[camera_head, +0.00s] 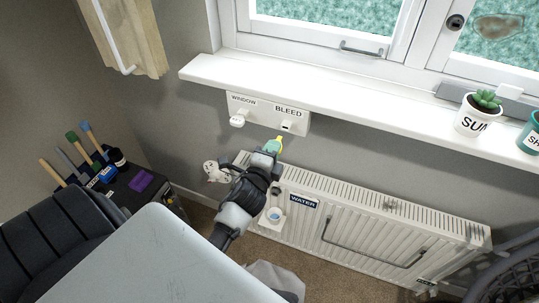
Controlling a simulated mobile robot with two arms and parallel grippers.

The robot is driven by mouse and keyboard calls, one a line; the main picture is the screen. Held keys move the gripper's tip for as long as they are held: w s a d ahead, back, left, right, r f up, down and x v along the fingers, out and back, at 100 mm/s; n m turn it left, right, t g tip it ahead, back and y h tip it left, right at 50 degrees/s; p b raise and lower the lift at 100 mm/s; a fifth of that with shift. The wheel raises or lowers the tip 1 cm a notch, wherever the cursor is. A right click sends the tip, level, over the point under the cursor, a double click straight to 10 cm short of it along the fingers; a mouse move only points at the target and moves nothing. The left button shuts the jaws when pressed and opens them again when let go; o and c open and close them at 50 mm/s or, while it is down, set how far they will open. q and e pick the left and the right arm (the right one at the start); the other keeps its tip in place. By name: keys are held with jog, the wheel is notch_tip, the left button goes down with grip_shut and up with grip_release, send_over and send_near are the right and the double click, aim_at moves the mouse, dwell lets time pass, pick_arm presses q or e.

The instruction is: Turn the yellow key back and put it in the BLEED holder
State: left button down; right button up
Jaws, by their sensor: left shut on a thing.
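The yellow key (280,142) is at the tip of my left gripper (272,149), which is shut on it. They are just below the white holder board under the window sill. The BLEED holder (287,125) is on the right half of that board, a little above the key and apart from it. It shows a small dark slot. The WINDOW holder (238,121) on the left half has a white piece at it. The radiator (370,225) stands below; its white valve (216,172) is left of my gripper. My right gripper is out of view.
A dark stand with tools (100,175) is at left.

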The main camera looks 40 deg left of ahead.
aim_at(280, 137)
pick_arm(q)
jog(key=shift+x, duration=1.2)
dwell(0.8)
jog(key=shift+w, duration=0.2)
jog(key=shift+w+a, duration=0.1)
jog(key=shift+w, duration=0.25)
jog(key=shift+x, duration=1)
jog(key=c, duration=1.1)
grip_release()
jog(key=shift+o, duration=0.2)
jog(key=shift+s, duration=0.1)
